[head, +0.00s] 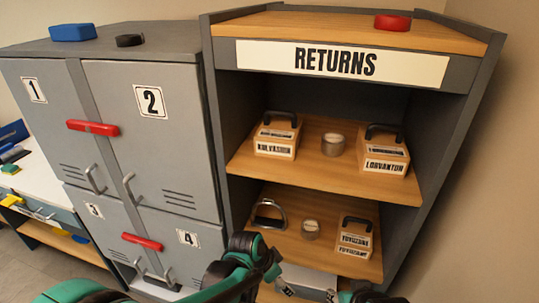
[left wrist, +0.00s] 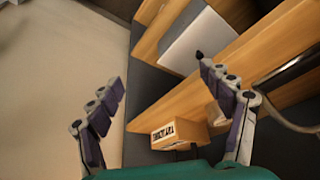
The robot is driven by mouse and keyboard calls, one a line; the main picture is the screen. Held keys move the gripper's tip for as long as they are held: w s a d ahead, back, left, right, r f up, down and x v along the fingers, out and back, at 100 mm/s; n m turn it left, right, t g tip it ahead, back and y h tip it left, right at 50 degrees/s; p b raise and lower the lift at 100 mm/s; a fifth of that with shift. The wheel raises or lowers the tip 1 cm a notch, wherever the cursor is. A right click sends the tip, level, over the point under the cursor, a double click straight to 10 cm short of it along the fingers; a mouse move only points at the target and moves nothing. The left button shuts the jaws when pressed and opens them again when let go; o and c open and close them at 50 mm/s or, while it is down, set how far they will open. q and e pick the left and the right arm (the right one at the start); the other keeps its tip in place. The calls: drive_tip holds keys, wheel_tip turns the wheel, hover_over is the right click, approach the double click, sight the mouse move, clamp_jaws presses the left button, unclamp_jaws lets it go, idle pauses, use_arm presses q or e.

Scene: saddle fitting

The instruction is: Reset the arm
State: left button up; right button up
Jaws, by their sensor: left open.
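My left arm (head: 230,275), green and black, comes in at the bottom of the head view, in front of the lower part of the returns shelf (head: 310,185). My left gripper (left wrist: 160,75) is open in the left wrist view, its two fingers wide apart with nothing between them. Wooden shelf boards and a wooden block with a label (left wrist: 180,133) lie beyond the fingers, apart from them. I cannot make out my right gripper.
The returns shelf holds handled wooden boxes (head: 385,157), round tins (head: 333,145) and a metal ring-like piece (head: 268,213). A red item (head: 393,22) lies on top. Grey numbered lockers (head: 150,140) with red bars stand left. A workbench (head: 35,185) is at far left.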

use_arm(q)
drive_tip(key=s+a+r+n+t+y, duration=0.1)
drive_tip(key=s+a+r+n, duration=0.2)
drive_tip(key=a, duration=0.4)
drive_tip(key=s+a+r+n+t+y+b, duration=0.1)
drive_tip(key=s+a+r+n+t, duration=0.1)
drive_tip(key=a, duration=0.4)
drive_tip(key=s+a+r+n+t+y, duration=0.1)
drive_tip(key=s+a+r+n, duration=0.3)
drive_tip(key=s+a+n, duration=0.2)
drive_tip(key=shift+a+r+n+y+b, duration=0.3)
drive_tip(key=shift+a+y, duration=0.1)
drive_tip(key=shift+a, duration=0.4)
use_arm(e)
drive_tip(key=shift+w+f, duration=0.15)
drive_tip(key=shift+f, duration=0.75)
